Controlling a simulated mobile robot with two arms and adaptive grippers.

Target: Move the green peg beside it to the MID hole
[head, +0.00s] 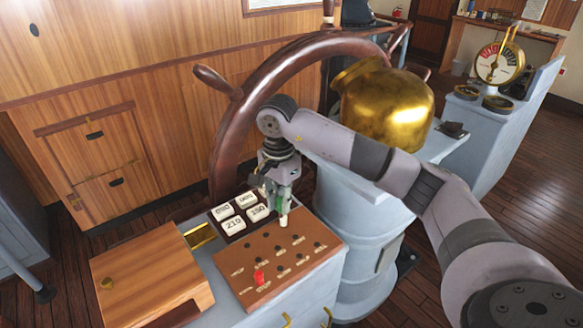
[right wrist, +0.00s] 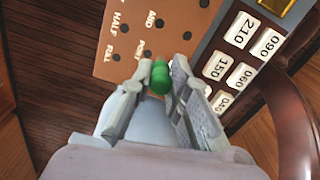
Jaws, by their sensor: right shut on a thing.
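My right gripper (head: 283,212) is shut on the green peg (right wrist: 160,77) and holds it over the far edge of the brown peg board (head: 245,257). In the right wrist view the peg stands between the two fingertips (right wrist: 158,85), near the PORT label. The MID label (right wrist: 153,17) shows beyond it on the board, with a dark hole (right wrist: 160,23) beside it. The peg's lower end is hard to make out, so I cannot tell whether it touches the board. A red peg (head: 259,277) stands near the board's front left. My left gripper is out of view.
White number tiles (head: 233,225) sit in a dark frame behind the board. A wooden box (head: 150,275) stands to its left. The large ship's wheel (head: 225,130) and brass binnacle (head: 385,105) are close behind my right arm.

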